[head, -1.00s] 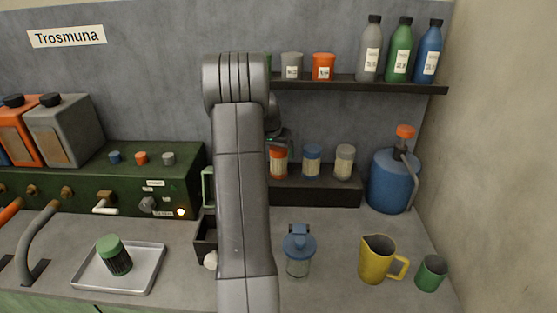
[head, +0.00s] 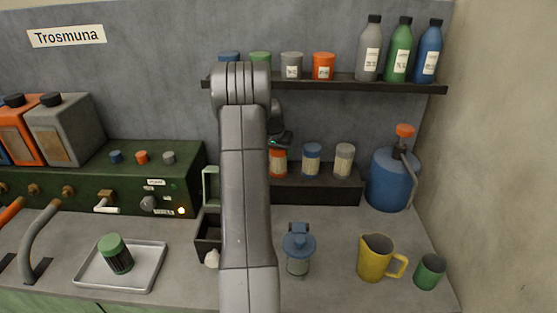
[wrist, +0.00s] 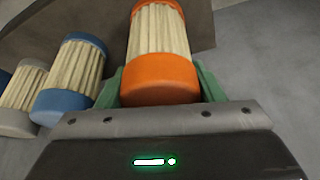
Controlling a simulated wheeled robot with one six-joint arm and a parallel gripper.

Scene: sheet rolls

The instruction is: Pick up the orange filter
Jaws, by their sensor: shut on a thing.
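The orange filter (wrist: 160,80) has orange end caps and a pale pleated body. In the wrist view it sits between the green fingers of my gripper (wrist: 161,90), which is shut on it at the near orange cap. In the head view the orange filter (head: 278,162) is at the left of a row of filters on the low dark ledge, partly hidden by my arm. My gripper (head: 280,142) is right above it there, its fingers hard to make out. I cannot tell whether the filter touches the ledge.
A blue filter (head: 312,160) and a grey filter (head: 344,161) stand close by on the right. The upper shelf (head: 380,85), with jars and bottles, is above my gripper. A blue jug (head: 388,182) stands farther right.

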